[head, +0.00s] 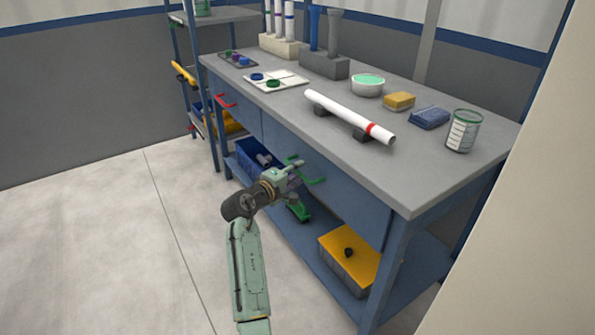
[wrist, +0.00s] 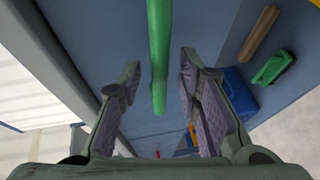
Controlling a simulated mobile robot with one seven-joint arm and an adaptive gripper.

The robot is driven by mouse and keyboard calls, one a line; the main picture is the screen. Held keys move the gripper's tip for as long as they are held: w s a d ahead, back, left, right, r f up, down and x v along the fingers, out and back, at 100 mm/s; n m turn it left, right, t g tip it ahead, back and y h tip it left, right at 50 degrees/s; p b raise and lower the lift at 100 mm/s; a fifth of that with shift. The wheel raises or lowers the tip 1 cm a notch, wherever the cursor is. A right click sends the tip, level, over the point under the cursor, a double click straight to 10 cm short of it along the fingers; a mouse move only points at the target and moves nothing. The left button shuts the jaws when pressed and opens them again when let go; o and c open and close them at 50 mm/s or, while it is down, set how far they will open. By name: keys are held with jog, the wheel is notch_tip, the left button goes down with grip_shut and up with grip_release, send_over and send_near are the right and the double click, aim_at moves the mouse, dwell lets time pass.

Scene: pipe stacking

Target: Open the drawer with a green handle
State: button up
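The green handle (head: 318,181) is on the front of the right-hand blue drawer (head: 345,198) under the grey benchtop. The drawer front looks flush with the bench, so the drawer appears shut. My gripper (head: 294,172) is in front of the handle, partly overlapping it in the head view. In the wrist view, the green handle (wrist: 158,45) runs lengthwise between the two spread fingers of my gripper (wrist: 160,68). Gaps show on both sides, and neither finger appears to touch it. How deep the handle sits between the fingers is hard to tell.
A red handle (head: 226,100) is on the drawer to the left. The lower shelf holds a blue crate (head: 258,168) and a yellow-topped box (head: 345,262). A white pipe with a red band (head: 345,115) lies on supports on the benchtop. The floor in front is clear.

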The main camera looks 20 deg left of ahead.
jog(key=shift+w+d, duration=0.1)
jog(key=shift+w, duration=0.3)
jog(key=shift+c, duration=0.2)
grip_shut()
dwell(0.5)
